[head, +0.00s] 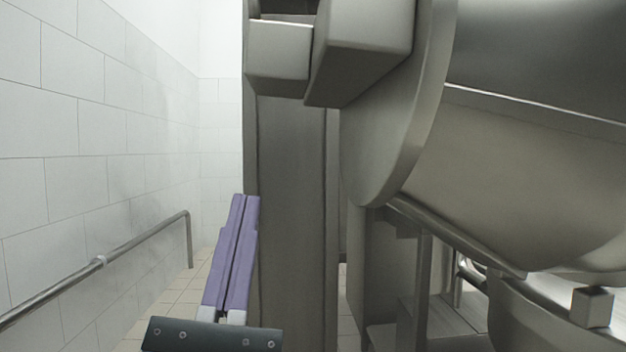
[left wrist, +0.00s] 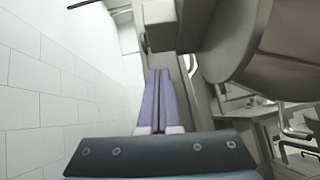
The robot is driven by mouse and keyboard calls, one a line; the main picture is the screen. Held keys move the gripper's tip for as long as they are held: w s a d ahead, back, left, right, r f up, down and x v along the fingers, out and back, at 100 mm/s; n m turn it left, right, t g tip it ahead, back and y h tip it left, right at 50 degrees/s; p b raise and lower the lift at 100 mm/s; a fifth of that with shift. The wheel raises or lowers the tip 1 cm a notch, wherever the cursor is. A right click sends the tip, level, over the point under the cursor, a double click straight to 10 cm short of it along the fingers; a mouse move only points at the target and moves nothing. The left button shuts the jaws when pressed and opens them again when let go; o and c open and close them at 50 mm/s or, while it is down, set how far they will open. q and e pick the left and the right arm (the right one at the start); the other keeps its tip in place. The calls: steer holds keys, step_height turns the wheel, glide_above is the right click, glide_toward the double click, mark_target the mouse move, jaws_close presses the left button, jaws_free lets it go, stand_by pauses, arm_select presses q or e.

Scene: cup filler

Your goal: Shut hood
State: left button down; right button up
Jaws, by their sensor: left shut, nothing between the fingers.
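A large rounded steel cover, which looks like the hood (head: 520,165), fills the right side of the head view. Its flat round end faces left, beside a steel column. The same rounded steel part shows at the upper right of the left wrist view (left wrist: 235,55). My left gripper (head: 245,200) has purple fingers, pressed together and empty, pointing up in front of the column. In the left wrist view its fingertips (left wrist: 160,75) are just below a steel block, and I cannot tell whether they touch it. My right gripper is not in view.
A steel column (head: 292,200) stands mid-view with boxy steel blocks (head: 365,45) at its top. A white tiled wall (head: 90,130) with a metal rail (head: 100,262) runs along the left. Steel framework sits below the hood. A strip of floor shows between wall and column.

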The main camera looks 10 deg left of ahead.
arm_select(q)
steer(key=n+y, duration=0.1)
steer(key=p, duration=0.3)
glide_toward(260, 81)
steer(key=w+f+x, duration=0.1)
steer(key=x, duration=0.4)
steer(key=shift+a+r, duration=0.1)
steer(key=shift+r, duration=0.7)
steer(key=shift+s, duration=0.1)
